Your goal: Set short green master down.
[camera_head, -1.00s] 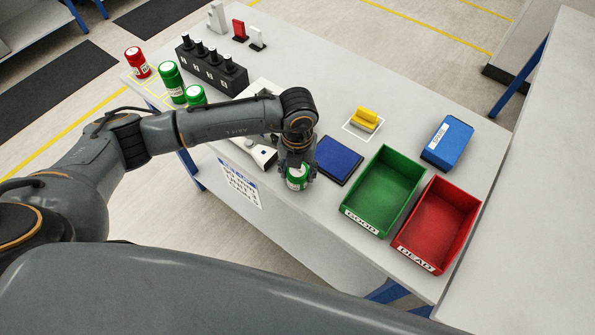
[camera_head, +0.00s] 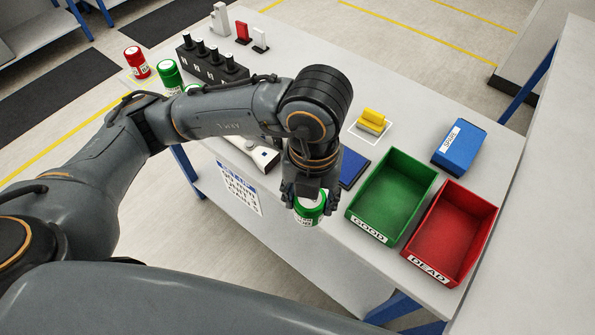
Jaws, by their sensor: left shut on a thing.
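A short green and white can (camera_head: 309,209) is in my left gripper (camera_head: 308,198) in the head view. The gripper is shut on it and points down near the table's front edge, left of the green GOOD bin. I cannot tell whether the can touches the table. A taller green can (camera_head: 168,75) and a red can (camera_head: 137,62) stand at the table's far left. Another green can (camera_head: 191,88) beside them is mostly hidden by my left arm. My right gripper is not in view.
A green GOOD bin (camera_head: 427,182) and a red DEAD bin (camera_head: 486,226) are empty. A blue pad (camera_head: 354,167) is partly hidden behind the gripper. A yellow block (camera_head: 373,119), a blue box (camera_head: 459,147) and a black rack (camera_head: 212,67) stand on the table (camera_head: 318,57).

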